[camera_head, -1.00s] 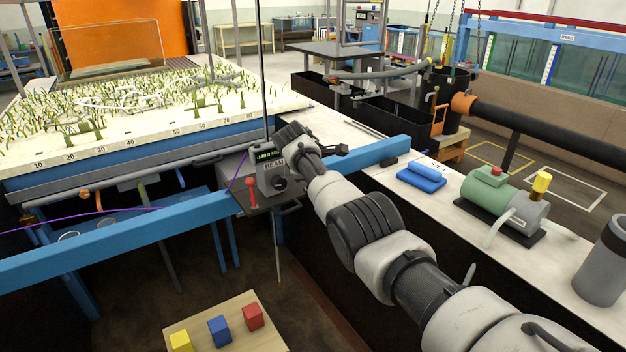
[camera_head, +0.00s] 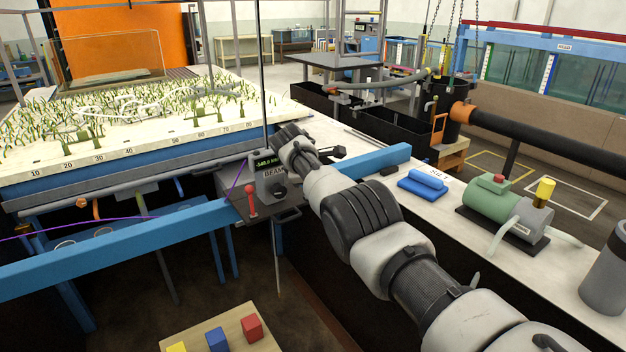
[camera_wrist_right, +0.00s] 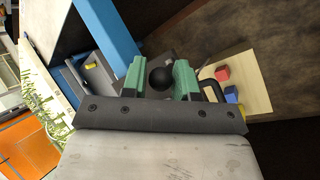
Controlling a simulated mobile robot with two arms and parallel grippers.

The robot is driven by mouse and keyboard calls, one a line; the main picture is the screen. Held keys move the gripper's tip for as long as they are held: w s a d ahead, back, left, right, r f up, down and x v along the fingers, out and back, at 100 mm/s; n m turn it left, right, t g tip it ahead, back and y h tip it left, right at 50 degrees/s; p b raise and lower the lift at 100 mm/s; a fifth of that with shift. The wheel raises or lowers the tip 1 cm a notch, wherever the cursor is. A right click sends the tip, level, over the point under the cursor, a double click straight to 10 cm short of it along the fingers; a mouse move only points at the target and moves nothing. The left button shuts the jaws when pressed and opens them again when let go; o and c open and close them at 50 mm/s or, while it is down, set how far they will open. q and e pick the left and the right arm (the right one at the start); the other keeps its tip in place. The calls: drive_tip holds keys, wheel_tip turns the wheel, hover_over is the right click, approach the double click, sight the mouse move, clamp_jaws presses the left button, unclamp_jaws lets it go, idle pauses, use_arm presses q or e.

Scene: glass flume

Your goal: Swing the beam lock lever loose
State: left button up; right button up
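A black ball knob (camera_wrist_right: 160,78) shows in the right wrist view between the two green finger pads of my right gripper (camera_wrist_right: 159,79). The pads stand apart on either side of it, with little or no gap; firm contact cannot be told. In the head view my right arm reaches to the grey carriage box (camera_head: 268,165) with a green readout on the blue beam (camera_head: 130,235). The arm hides the fingertips and possibly the lever there. A red-knobbed lever (camera_head: 251,190) stands upright left of the box, and a dark round knob (camera_head: 280,191) is on its front. My left gripper is out of view.
A wooden board (camera_head: 235,332) with yellow, blue and red blocks lies low in front. A white bench (camera_head: 455,235) at right carries a green pump (camera_head: 490,200) and a blue object (camera_head: 422,184). A thin upright rod (camera_head: 262,75) rises by the carriage.

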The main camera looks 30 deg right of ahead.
drive_tip(key=o, duration=0.3)
drive_tip(key=shift+w+a+f, duration=0.1)
drive_tip(key=shift+w, duration=0.05)
drive_tip(key=shift+o, duration=0.2)
drive_tip(key=shift+a+r+p, duration=0.1)
drive_tip(key=shift+r+p, duration=0.35)
drive_tip(key=shift+p, duration=0.25)
drive_tip(key=p+v, duration=0.1)
drive_tip(key=v, duration=0.9)
drive_tip(key=shift+a+f, duration=0.2)
